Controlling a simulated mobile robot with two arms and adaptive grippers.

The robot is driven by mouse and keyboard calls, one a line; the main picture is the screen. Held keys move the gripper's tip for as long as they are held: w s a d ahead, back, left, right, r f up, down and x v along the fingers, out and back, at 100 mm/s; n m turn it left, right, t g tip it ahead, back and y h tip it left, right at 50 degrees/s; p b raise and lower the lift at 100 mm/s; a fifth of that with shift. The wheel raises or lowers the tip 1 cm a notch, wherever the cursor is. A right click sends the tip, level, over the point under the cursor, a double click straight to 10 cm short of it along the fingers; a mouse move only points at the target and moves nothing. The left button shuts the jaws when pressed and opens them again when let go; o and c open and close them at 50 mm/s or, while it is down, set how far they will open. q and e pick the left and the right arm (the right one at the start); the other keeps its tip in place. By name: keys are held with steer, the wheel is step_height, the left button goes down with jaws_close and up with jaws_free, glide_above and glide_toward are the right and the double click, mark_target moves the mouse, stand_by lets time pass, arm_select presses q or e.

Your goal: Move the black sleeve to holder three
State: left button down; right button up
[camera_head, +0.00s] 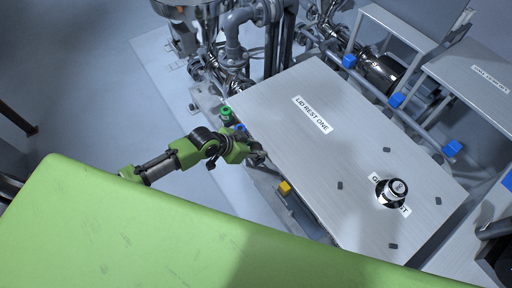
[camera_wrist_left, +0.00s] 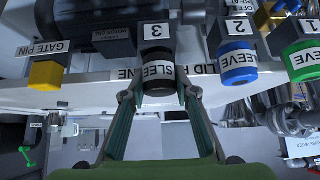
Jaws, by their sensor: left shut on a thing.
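In the left wrist view the black sleeve (camera_wrist_left: 160,76), with a white SLEEVE label, is between the fingertips of my left gripper (camera_wrist_left: 159,95). The gripper is shut on it. The sleeve is directly below the tag of holder three (camera_wrist_left: 156,32), in line with it; I cannot tell how fully it is seated. In the head view my left gripper (camera_head: 259,157) is at the left edge of the table marked LID REST ONE; the black sleeve cannot be made out there.
A blue sleeve (camera_wrist_left: 238,64) is at holder two and a green sleeve (camera_wrist_left: 302,60) at holder one. A yellow gate pin (camera_wrist_left: 46,74) is on the other side. The metal table (camera_head: 290,110) bears a round silver and black part (camera_head: 394,190). Pipes stand behind.

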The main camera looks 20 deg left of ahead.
arm_select(q)
steer(key=shift+s+f, duration=0.15)
steer(key=shift+f, duration=0.05)
steer(key=c, duration=1.5)
jaws_free()
steer(key=shift+f, duration=0.1)
steer(key=o, duration=0.5)
